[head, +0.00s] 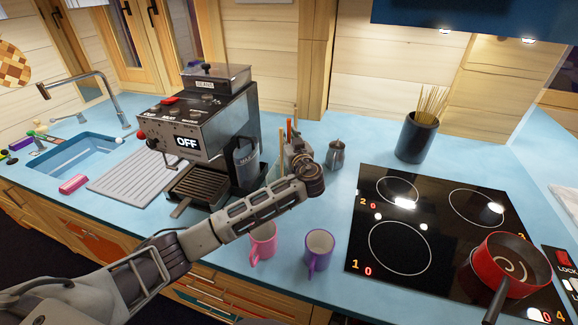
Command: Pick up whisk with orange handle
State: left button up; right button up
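Thin upright orange handles (289,131) show just beyond my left gripper, on the counter between the coffee machine and the metal pitcher. I cannot tell which of them belongs to the whisk, and no whisk wires show. My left gripper (297,147) reaches away from me toward these handles and overlaps their lower part in the picture. The wrist and gripper hide whatever holds the handles. I cannot see the fingertips well enough to tell if they are open or touching a handle. My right gripper is not in view.
A coffee machine (203,128) stands left of the gripper. A metal pitcher (336,155) is close on the right. The cooktop (430,225) bears a red pan (508,268). A dark jar (416,138) holds thin sticks.

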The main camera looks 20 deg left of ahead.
pick_arm(q)
grip_shut()
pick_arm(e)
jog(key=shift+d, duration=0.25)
pick_arm(q)
jog(key=shift+r, duration=0.1)
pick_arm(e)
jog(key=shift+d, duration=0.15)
pick_arm(q)
notch_tip(320, 180, up, 18)
jog(key=b, duration=0.3)
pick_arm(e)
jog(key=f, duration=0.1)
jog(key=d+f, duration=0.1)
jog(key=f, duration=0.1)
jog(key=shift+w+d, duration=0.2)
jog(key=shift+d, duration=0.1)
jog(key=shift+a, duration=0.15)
